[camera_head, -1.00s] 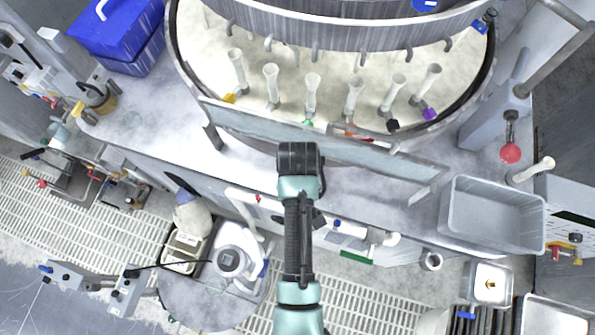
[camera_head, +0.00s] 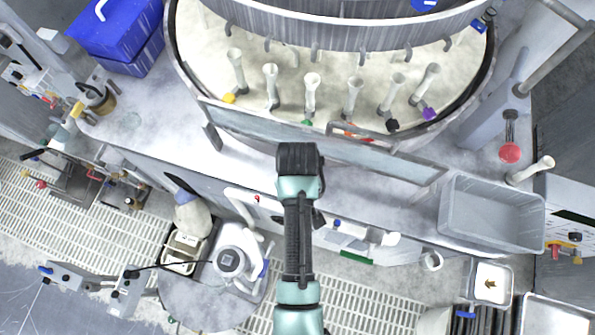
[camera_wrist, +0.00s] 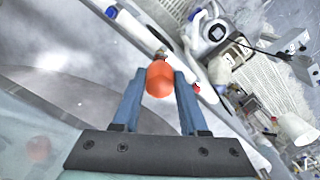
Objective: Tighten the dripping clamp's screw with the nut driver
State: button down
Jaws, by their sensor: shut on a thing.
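In the wrist view my gripper (camera_wrist: 160,92) has its two blue fingers closed around the orange-red handle of the nut driver (camera_wrist: 160,78). A short dark tip shows beyond the handle. In the head view my arm's black wrist hides the gripper and the tool; it is just in front of the platen's near edge. Several pale tubes stand in the round platen, with coloured clamps at their lower ends: yellow (camera_head: 229,98), green (camera_head: 307,122), black (camera_head: 392,125) and purple (camera_head: 430,114). An orange-red piece (camera_head: 350,133) shows among them, partly behind the splash guard. I cannot tell which clamp drips.
The clear splash guard (camera_head: 250,122) runs along the platen's front edge. A grey bin (camera_head: 492,202) stands on the right and a blue box (camera_head: 115,30) at the back left. A red knob (camera_head: 510,152) sits right of the platen. Bare bench lies left of the guard.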

jog(key=shift+f, duration=0.35)
jog(key=shift+r, duration=0.15)
jog(key=shift+r, duration=0.25)
jog(key=shift+a, duration=0.1)
dwell(1.2)
jog(key=shift+f, duration=0.45)
jog(key=shift+s+r, duration=0.1)
jog(key=shift+r, duration=0.05)
jog(key=shift+r, duration=0.25)
dwell(0.4)
